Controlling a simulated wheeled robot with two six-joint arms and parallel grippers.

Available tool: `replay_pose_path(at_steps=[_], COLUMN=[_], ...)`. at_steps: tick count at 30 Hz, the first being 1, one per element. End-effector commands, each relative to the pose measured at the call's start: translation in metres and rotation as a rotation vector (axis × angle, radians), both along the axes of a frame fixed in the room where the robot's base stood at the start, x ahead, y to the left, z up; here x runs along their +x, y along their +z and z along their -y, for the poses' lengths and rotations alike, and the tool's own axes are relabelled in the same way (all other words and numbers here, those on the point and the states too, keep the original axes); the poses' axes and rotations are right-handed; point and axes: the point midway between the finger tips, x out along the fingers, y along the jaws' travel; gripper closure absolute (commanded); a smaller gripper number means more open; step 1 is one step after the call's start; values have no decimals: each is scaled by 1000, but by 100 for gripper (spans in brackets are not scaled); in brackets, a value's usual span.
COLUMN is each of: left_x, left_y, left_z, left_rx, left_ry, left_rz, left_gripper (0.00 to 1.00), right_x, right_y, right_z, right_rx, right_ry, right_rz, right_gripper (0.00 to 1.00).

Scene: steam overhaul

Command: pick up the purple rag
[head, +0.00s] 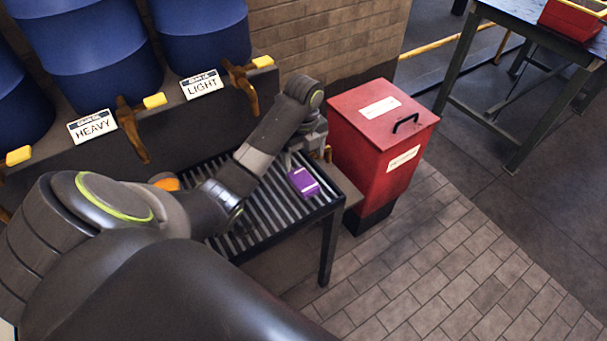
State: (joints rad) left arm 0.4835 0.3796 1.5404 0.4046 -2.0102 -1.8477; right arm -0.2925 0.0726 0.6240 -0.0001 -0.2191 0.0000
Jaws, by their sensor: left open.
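The purple rag (303,182) lies on the slatted metal rack (262,232), near its right end. It looks like a small folded block with a paler patch on top. My left arm reaches in from the left across the rack. My left gripper (291,163) is open and points down just above and behind the rag. I cannot tell whether its fingers touch the rag; part of the gripper is hidden by the arm. My right gripper is not in view.
A red lidded bin (378,140) with a black handle stands right of the rack. Blue drums (95,55) with brass taps and HEAVY and LIGHT labels line the back. An orange object (166,184) shows behind my arm. A dark table (530,30) stands at upper right. Brick floor is clear in front.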

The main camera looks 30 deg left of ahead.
Motion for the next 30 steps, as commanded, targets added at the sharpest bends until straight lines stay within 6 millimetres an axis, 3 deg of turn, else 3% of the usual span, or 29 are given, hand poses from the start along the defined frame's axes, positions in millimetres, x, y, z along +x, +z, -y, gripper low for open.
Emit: replay_pose_path(at_steps=[1,9,17,24,30], left_x=[0,0,-1,-4,-4], left_y=[-12,-40,-48,-77,-95], left_z=[0,0,1,8,7], left_rx=[0,0,0,-2,2], left_ry=[0,0,0,0,1], left_rz=[0,0,0,-3,1], left_gripper=[20,20,20,20,20], right_x=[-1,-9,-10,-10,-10], right_y=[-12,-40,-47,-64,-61], right_z=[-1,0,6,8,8], right_rx=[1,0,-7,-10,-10], right_ry=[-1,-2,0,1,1], right_rz=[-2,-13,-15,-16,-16], right_gripper=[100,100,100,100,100])
